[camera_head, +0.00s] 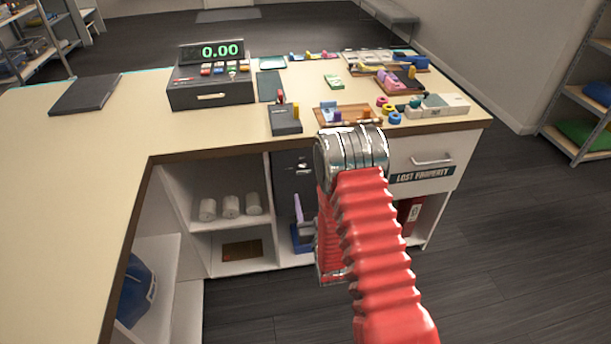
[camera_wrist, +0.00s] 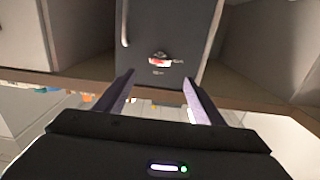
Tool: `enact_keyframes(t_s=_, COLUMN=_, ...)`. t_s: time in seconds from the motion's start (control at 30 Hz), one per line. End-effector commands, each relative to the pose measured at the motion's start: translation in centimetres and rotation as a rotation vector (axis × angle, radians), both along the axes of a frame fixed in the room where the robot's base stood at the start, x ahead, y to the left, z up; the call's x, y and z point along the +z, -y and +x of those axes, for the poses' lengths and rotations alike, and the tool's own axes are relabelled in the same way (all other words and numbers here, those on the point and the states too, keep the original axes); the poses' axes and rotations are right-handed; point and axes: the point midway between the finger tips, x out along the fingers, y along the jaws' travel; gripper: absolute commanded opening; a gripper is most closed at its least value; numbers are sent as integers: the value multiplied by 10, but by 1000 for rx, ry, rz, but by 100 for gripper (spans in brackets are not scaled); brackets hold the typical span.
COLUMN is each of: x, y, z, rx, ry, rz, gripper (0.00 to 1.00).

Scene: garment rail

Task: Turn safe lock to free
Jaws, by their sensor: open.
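The dark grey safe (camera_head: 289,184) stands in the compartment under the counter, partly hidden by my arm in the head view. In the wrist view its door (camera_wrist: 185,28) faces me and looks upside down. Its small metal lock knob (camera_wrist: 160,59) has red and white on it, with tiny labels beside it that I cannot read. I cannot tell its setting. The knob also shows in the head view (camera_head: 302,167). My gripper (camera_wrist: 158,78) is open and empty. Its two fingers point towards the door, either side of the knob in the picture, apparently not touching it.
The counter edge (camera_wrist: 68,80) crosses the wrist view close to the fingers. A bar handle (camera_wrist: 125,25) is on the safe door. White rolls (camera_head: 231,206) stand on the shelf left of the safe; a "Lost property" drawer (camera_head: 425,160) is to the right.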

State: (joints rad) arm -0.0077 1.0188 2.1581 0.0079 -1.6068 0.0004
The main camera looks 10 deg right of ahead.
Motion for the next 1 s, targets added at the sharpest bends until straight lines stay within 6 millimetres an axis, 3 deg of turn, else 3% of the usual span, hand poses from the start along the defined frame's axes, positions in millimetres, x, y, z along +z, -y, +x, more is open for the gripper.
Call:
enact_keyframes(t_s=0.7, x=0, y=0, z=104, rx=1, ry=0, rz=0, gripper=62)
enact_keyframes(t_s=1.0, x=0, y=0, z=124, rx=1, ry=-1, rz=0, gripper=62)
